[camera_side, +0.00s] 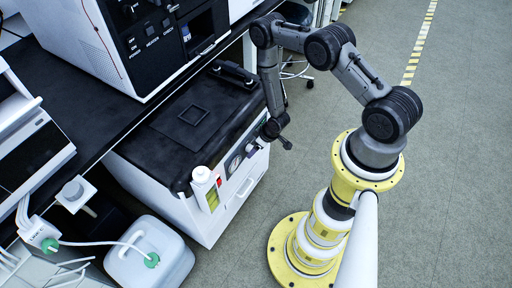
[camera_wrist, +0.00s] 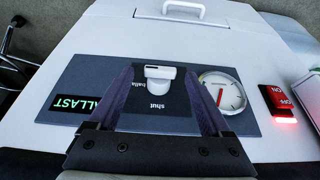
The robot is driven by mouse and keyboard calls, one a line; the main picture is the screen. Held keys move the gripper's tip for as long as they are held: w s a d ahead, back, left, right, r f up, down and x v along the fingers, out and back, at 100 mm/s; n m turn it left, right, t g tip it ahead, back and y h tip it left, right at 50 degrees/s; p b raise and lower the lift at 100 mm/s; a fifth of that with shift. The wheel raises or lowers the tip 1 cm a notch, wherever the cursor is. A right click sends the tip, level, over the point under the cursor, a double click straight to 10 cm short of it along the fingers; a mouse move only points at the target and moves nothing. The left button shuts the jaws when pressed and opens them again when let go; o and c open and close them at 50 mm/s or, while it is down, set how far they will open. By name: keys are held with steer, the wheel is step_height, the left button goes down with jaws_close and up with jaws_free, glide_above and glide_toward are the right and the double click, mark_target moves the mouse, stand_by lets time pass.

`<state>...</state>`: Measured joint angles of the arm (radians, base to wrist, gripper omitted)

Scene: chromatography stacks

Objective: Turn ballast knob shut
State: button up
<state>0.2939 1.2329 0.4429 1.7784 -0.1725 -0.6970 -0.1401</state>
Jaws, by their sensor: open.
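The ballast knob (camera_wrist: 159,80) is a white knob with a bar-shaped handle on a dark panel, in the middle of the wrist view. The label "shut" is printed beside it, with partly hidden lettering next to that, and a lit green "BALLAST" display (camera_wrist: 76,104) is at the left. My gripper (camera_wrist: 160,84) is open, its two dark fingers on either side of the knob; I cannot tell whether they touch it. In the side view my gripper (camera_side: 277,137) is at the front face of the white cabinet, and the knob is hard to make out there.
A round gauge (camera_wrist: 222,93) with a red needle is right of the knob. A red on/off switch (camera_wrist: 279,101) glows further right. A white handle (camera_wrist: 170,11) is on the same face.

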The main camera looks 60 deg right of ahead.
jaws_close()
stand_by(0.5)
steer(key=shift+a, duration=0.1)
steer(key=a+f+n+t+h, duration=0.1)
steer(key=h, duration=0.4)
steer(key=f+n+h, duration=0.1)
steer(key=n+h, duration=0.1)
steer(key=h, duration=0.4)
steer(key=a+f+n+t+h, duration=0.1)
steer(key=h, duration=0.4)
steer(key=shift+w+a+t, duration=0.1)
steer(key=shift+a+t, duration=0.2)
steer(key=shift+a, duration=0.05)
steer(key=shift+n+h, duration=0.3)
steer(key=shift+h, duration=0.1)
stand_by(0.3)
